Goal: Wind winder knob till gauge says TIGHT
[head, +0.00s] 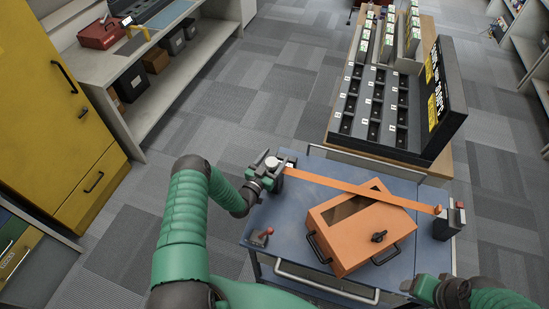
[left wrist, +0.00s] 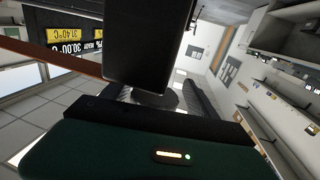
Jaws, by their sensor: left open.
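An orange strap (head: 360,189) runs over an orange box (head: 335,232) on a blue cart. Its left end meets a small grey-and-white device (head: 288,162) at the cart's far left corner, likely the winder. Its right end meets a dark post device (head: 452,218). My left gripper (head: 268,167) is open at the left device; I cannot tell whether it touches the knob, which it largely hides. The strap (left wrist: 50,55) also shows in the left wrist view. No gauge text is readable. My right gripper (head: 418,286) is at the cart's front right, its jaws unclear.
The blue cart (head: 262,215) bears a small red-topped device (head: 261,237) at its left. The box has black handles and a dark knob (head: 379,236). Yellow cabinets (head: 55,110) stand left; carpet between is clear.

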